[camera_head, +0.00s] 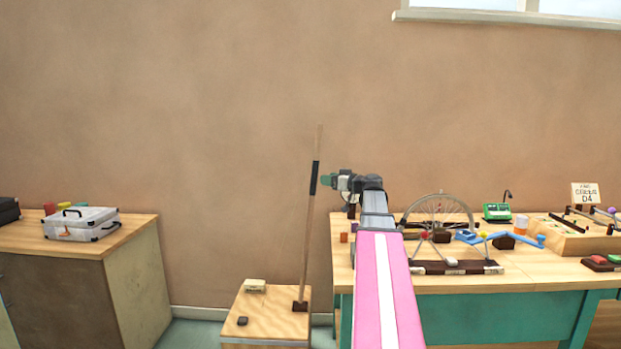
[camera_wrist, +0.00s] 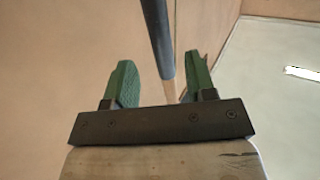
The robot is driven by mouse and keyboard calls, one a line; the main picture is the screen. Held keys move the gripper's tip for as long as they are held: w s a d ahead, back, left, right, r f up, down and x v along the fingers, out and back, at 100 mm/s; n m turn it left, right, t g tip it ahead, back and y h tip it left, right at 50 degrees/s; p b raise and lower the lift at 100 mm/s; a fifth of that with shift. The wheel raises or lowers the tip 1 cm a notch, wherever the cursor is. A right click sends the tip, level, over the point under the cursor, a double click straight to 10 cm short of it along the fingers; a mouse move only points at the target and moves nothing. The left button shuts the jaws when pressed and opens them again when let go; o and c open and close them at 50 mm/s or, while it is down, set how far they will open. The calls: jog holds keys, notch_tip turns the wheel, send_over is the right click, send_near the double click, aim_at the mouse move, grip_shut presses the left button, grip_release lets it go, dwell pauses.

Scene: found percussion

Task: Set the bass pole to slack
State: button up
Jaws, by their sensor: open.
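The bass pole is a thin wooden stick with a black sleeve (camera_head: 315,178) near its top. It stands slightly tilted, leaning right toward the top, with its foot in a dark block (camera_head: 300,306) on a wooden box. My gripper (camera_head: 325,180) is open, its green fingertips close beside the sleeve's right side. In the wrist view, the pole's dark sleeve (camera_wrist: 161,40) passes between the two open fingers of my gripper (camera_wrist: 160,75), nearer the right one. I cannot tell whether a finger touches it. The pole's lower part is hidden behind the gripper's mount there.
The wooden box (camera_head: 262,302) also bears a pale block (camera_head: 255,286) and a small dark piece (camera_head: 242,321). A workbench (camera_head: 490,283) with a bicycle wheel (camera_head: 440,216) and other parts stands right. A cabinet with a silver case (camera_head: 82,223) stands left. The wall is behind the pole.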

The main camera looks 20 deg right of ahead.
jog(key=x, duration=0.9)
grip_shut()
jog(key=w+a+n+g+h, duration=0.1)
jog(key=w+a, duration=0.2)
jog(key=a, duration=0.5)
jog(key=w+a+f+g, duration=0.1)
jog(key=w+a, duration=0.2)
jog(key=a, duration=0.5)
jog(key=shift+f+n+h, duration=0.15)
jog(key=shift+n+h, duration=0.25)
